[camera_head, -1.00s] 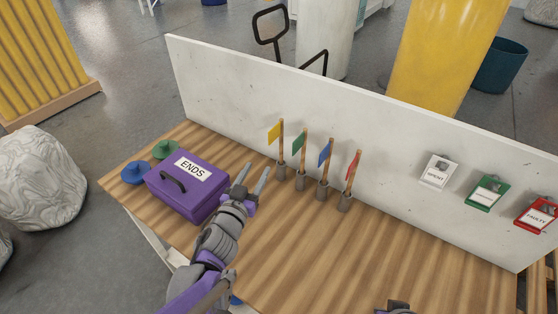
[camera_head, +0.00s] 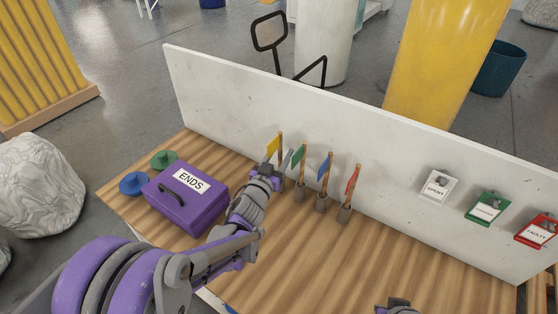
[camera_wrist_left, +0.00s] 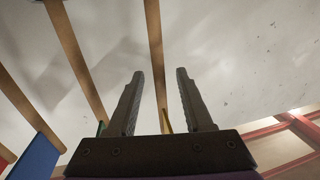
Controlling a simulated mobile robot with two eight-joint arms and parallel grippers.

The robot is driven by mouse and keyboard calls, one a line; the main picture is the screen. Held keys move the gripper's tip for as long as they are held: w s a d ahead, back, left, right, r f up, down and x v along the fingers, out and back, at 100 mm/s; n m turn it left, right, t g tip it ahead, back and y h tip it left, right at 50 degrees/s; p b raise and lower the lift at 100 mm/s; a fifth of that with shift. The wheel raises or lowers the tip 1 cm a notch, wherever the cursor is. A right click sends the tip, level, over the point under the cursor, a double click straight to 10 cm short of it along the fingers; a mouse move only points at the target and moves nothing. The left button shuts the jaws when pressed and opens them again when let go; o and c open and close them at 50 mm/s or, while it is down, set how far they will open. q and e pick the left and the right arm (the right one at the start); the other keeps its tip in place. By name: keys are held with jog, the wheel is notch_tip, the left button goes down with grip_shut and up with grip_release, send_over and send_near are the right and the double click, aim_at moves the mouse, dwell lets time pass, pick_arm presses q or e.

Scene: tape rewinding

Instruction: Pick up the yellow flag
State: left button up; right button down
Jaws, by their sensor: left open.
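The yellow flag (camera_head: 272,147) stands upright on a thin wooden stick at the left end of a row of flags. The stick's lower part and its holder are hidden behind my left gripper (camera_head: 280,163). My left gripper is open at the stick. In the left wrist view the stick (camera_wrist_left: 154,45) runs between the two spread fingers, with a gap to each, and a sliver of yellow flag (camera_wrist_left: 165,121) shows between them. A grey part at the bottom edge of the head view may be my right gripper (camera_head: 398,307); its fingers are not visible.
Green (camera_head: 299,156), blue (camera_head: 324,165) and red (camera_head: 352,180) flags stand close to the right in grey holders. A purple box (camera_head: 187,198) labelled ENDS is at left. A white panel (camera_head: 230,100) rises behind. The table's right front is clear.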

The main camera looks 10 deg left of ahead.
pick_arm(q)
jog(key=shift+c, duration=0.2)
grip_shut()
dwell(0.3)
